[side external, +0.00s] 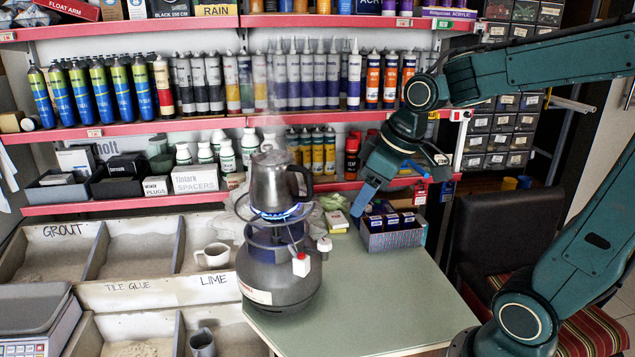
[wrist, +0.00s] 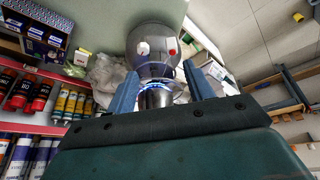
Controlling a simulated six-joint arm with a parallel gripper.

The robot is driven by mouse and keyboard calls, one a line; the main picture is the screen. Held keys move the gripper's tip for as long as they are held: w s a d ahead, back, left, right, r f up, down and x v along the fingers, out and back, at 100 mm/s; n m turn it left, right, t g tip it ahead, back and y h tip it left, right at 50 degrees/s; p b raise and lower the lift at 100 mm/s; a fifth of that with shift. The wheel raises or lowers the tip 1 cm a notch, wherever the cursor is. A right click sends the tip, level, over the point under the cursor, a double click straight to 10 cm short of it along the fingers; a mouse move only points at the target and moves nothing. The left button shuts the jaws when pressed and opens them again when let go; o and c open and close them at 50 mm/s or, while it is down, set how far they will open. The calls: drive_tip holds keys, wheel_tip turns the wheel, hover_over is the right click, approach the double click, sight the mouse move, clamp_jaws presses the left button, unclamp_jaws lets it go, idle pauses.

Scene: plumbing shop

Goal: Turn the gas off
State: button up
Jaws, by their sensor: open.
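A grey gas bottle (side external: 278,275) with a burner on top stands at the left part of the green table. A ring of blue flame (side external: 276,213) burns under a steaming metal kettle (side external: 272,185). A white valve handle with a red mark (side external: 301,264) is on the bottle's front; a second white knob (side external: 324,244) sits at its right. In the wrist view the bottle (wrist: 152,68) appears upside down between my fingers, with red (wrist: 172,52) and white (wrist: 143,48) parts showing. My gripper (side external: 361,204) is open and empty, right of the kettle and apart from it.
A box of dark packs (side external: 391,238) stands on the table just below my gripper, with a yellow-green pack (side external: 337,221) and crumpled cloth nearby. Shelves of cartridges line the back. Bins with a white mug (side external: 212,256) are at left. The table's front right (side external: 400,300) is clear.

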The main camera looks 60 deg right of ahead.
sight(325, 241)
drive_tip(key=w+d+f, duration=0.3)
drive_tip(key=w+d, duration=0.2)
drive_tip(key=w, duration=0.1)
drive_tip(key=shift+d+f+n+y, duration=0.3)
drive_tip(key=shift+d+f+n, duration=0.05)
drive_tip(key=shift+n, duration=0.05)
drive_tip(key=shift+x, duration=6.85)
drive_tip(key=shift+s, duration=0.1)
drive_tip(key=shift+c, duration=0.4)
drive_tip(key=c, duration=0.9)
